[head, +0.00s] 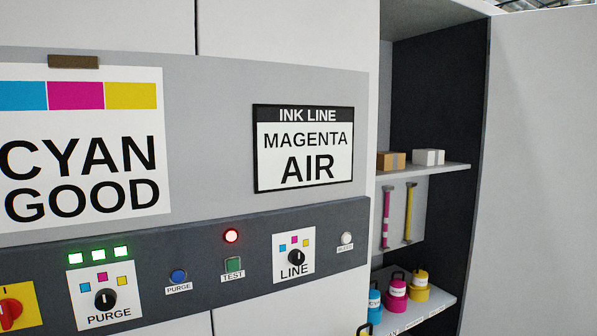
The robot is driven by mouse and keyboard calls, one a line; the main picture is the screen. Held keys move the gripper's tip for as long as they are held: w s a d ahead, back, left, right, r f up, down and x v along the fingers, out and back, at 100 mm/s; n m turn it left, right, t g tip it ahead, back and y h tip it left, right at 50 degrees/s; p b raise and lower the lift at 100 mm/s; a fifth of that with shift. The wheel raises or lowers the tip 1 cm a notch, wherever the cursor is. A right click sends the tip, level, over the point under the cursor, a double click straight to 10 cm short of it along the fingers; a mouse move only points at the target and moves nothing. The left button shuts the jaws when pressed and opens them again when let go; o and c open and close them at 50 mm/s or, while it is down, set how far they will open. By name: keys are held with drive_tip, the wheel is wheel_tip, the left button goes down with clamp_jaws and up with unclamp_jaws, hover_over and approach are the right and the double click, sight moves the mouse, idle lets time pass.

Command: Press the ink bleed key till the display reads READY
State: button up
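The ink line display (304,149) on the grey panel reads "INK LINE, MAGENTA, AIR". The bleed key (347,239) is a small pale round button at the right end of the dark control strip, with a small label under it that is hard to read. Nothing covers the key or the display. My gripper is not in view.

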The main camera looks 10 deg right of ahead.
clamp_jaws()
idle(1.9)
